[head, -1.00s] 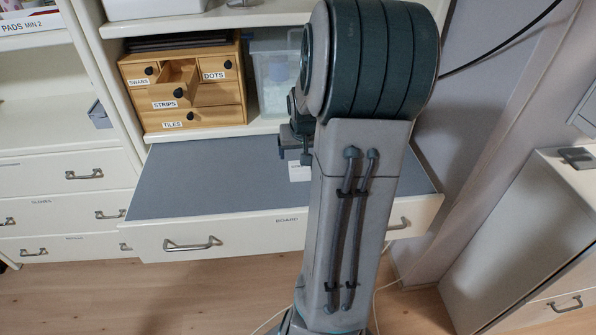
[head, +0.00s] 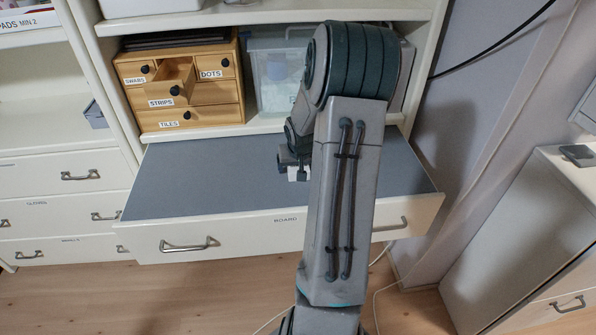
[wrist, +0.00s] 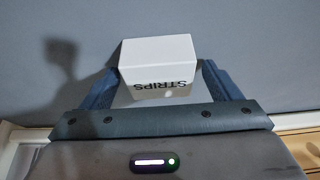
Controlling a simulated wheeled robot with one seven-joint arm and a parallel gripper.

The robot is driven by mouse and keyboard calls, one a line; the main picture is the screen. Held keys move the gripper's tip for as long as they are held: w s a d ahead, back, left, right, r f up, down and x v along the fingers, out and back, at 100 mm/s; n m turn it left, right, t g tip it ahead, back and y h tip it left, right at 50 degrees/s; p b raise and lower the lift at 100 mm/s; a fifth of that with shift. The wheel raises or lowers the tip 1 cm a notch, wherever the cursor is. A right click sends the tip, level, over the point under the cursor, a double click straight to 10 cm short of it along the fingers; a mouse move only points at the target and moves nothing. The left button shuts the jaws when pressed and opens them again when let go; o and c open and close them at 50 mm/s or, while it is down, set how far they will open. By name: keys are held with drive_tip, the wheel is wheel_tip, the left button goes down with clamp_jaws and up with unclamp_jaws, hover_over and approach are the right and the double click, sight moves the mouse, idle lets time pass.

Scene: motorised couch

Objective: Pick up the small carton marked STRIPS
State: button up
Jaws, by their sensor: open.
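The small white carton marked STRIPS (wrist: 157,52) sits on the grey pull-out board (head: 200,185); its lettering appears upside down in the wrist view. My gripper (wrist: 160,72) is open, with one blue finger at the carton's left and one at its right. The fingers reach along the carton's near part; I cannot tell whether either touches it. In the head view my gripper (head: 297,168) is low over the board, and only a small white part of the carton (head: 298,175) shows beside my arm.
A wooden drawer box (head: 180,82) stands on the shelf behind the board, its STRIPS drawer (head: 172,84) pulled out. A clear plastic bin (head: 275,75) is to its right. The board's left half is clear. A white cabinet (head: 530,240) stands at the right.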

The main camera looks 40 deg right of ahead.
drive_tip(key=c, duration=1.1)
drive_tip(key=shift+c, duration=0.2)
